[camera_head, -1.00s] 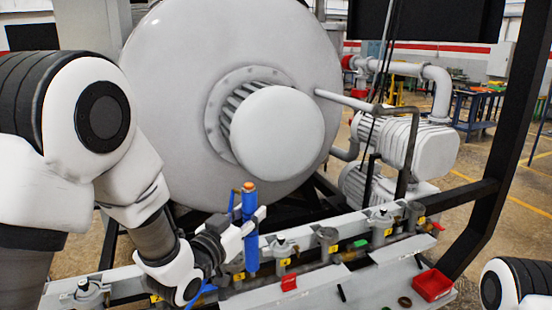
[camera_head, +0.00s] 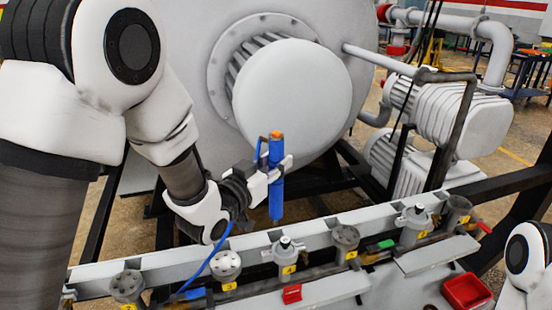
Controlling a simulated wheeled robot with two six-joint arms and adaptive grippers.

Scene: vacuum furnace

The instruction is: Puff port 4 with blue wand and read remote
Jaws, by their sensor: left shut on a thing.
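My left gripper (camera_head: 271,177) is shut on the blue wand (camera_head: 276,205), which has an orange top and a blue hose trailing from it. It holds the wand almost upright, in front of the large round vessel. In the picture the wand's lower end shows just above the rail. Port 4 (camera_head: 285,250) is a grey fitting on the rail, with a small yellow label that appears to read 4. It shows below the wand tip, apart from it. My right gripper is out of view; only part of that arm shows at the right edge. I cannot make out a remote.
The grey rail (camera_head: 193,264) carries several similar labelled ports. A red tray (camera_head: 466,291) is at the lower right. A small red block (camera_head: 292,293) is below port 4. A black frame and a grey pump (camera_head: 450,118) stand at the right.

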